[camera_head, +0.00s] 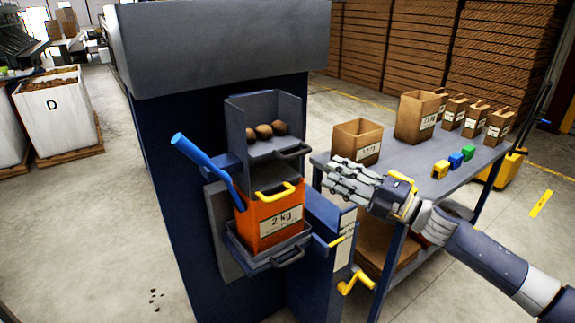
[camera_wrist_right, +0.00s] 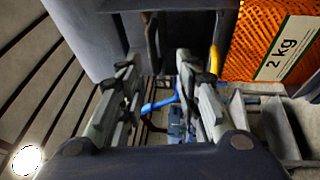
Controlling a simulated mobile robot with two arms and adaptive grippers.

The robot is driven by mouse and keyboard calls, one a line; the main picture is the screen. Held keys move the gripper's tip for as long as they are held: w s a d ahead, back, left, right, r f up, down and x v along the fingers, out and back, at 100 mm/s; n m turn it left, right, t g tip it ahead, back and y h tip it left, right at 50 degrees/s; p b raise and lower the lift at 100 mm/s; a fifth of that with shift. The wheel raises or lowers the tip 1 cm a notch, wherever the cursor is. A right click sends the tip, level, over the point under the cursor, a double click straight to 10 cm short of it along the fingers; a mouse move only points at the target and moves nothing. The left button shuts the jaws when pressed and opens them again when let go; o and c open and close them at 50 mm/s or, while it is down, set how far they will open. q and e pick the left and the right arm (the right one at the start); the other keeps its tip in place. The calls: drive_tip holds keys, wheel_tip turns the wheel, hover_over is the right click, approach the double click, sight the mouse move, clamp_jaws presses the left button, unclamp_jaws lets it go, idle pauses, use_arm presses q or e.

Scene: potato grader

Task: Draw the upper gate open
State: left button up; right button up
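The grader's hopper (camera_head: 235,135) holds a few potatoes (camera_head: 265,130) in the head view. At its front is a grey upper gate (camera_head: 268,150) with a dark bar handle (camera_head: 292,150). Below it, a yellow handle (camera_head: 275,190) stands above an orange 2 kg bag (camera_head: 262,222). My right gripper (camera_head: 330,172) is open and empty, to the right of the dark handle and apart from it. In the right wrist view, my right gripper's fingers (camera_wrist_right: 156,62) are spread, with a dark bar between and beyond them. The yellow handle (camera_wrist_right: 214,58) is right of the fingers. My left gripper is not in view.
A blue lever (camera_head: 205,165) sticks up left of the hopper. A grey tray with a dark handle (camera_head: 288,257) is under the bag. A yellow crank (camera_head: 355,280) is lower right. A table (camera_head: 400,175) with paper bags and small coloured blocks stands under and behind my right arm.

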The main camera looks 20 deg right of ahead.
sight(298, 155)
drive_tip(key=shift+n+y, duration=0.3)
drive_tip(key=shift+n, duration=0.1)
drive_tip(key=p+x, duration=0.1)
drive_tip(key=x, duration=0.2)
drive_tip(key=p+x, duration=0.1)
drive_tip(key=x, duration=0.2)
drive_tip(key=r+p+x, duration=0.1)
drive_tip(key=x, duration=0.2)
drive_tip(key=shift+s+a, duration=0.2)
drive_tip(key=shift+a, duration=0.2)
drive_tip(key=shift+w+a+g+p, duration=0.3)
drive_tip(key=shift+w+a, duration=0.25)
drive_tip(key=shift+w, duration=0.05)
drive_tip(key=shift+c, duration=0.2)
clamp_jaws()
